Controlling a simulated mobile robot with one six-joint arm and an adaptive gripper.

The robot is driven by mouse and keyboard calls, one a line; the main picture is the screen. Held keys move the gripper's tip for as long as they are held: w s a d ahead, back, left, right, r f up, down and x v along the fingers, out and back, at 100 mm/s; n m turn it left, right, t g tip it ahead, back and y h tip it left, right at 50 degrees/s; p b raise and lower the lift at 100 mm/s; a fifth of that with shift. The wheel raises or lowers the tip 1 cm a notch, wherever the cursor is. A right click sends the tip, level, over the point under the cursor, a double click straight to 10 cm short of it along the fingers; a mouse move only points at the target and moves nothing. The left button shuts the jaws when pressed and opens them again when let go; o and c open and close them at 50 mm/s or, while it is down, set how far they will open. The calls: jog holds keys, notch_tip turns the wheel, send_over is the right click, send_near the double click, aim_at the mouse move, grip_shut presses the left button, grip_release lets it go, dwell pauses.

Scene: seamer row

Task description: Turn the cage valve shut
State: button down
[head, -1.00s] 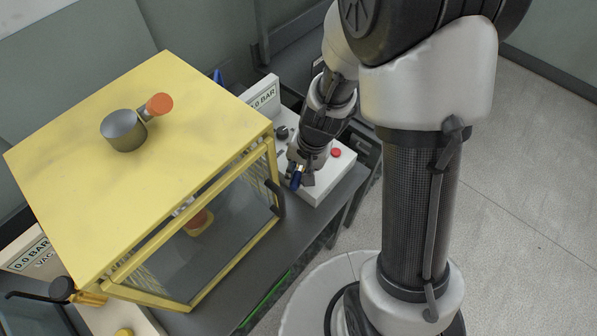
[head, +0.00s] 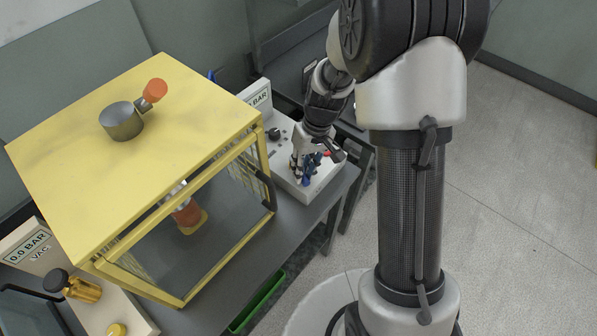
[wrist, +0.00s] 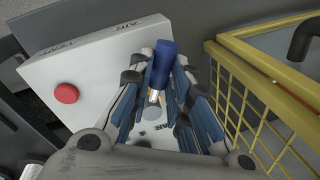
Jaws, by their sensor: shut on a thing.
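The cage valve is a blue handle (wrist: 165,60) on a short brass-coloured stem, at the white control box (wrist: 92,62) beside the yellow cage. In the wrist view the handle lies between the blue-padded fingers of my gripper (wrist: 160,82), which are shut on it. The far end of the handle sticks out past the fingertips. In the head view my gripper (head: 309,166) is low over the white box (head: 322,186), and its fingers hide most of the valve. The yellow cage (head: 140,160) stands left of the gripper.
A red button (wrist: 66,92) is on the white box, clear of the fingers. Yellow cage mesh (wrist: 240,105) runs close along the right in the wrist view. A second panel reading 0.0 BAR VAC (head: 28,248) stands at the lower left. Open floor lies to the right.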

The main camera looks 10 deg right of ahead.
jog(key=shift+w+d+n+g, duration=0.2)
jog(key=shift+d+n, duration=0.15)
jog(key=shift+n, duration=0.5)
jog(key=shift+w+d+n+g, duration=0.15)
jog(key=shift+d+n, duration=0.15)
jog(key=shift+n, duration=0.6)
jog(key=shift+w+d+n+g, duration=0.1)
jog(key=shift+w+d+n, duration=0.2)
jog(key=shift+n, duration=0.55)
jog(key=shift+s+d, duration=0.1)
jog(key=c, duration=1.5)
grip_release()
jog(key=shift+r, duration=0.1)
jog(key=v, duration=1.2)
jog(key=shift+a, duration=0.25)
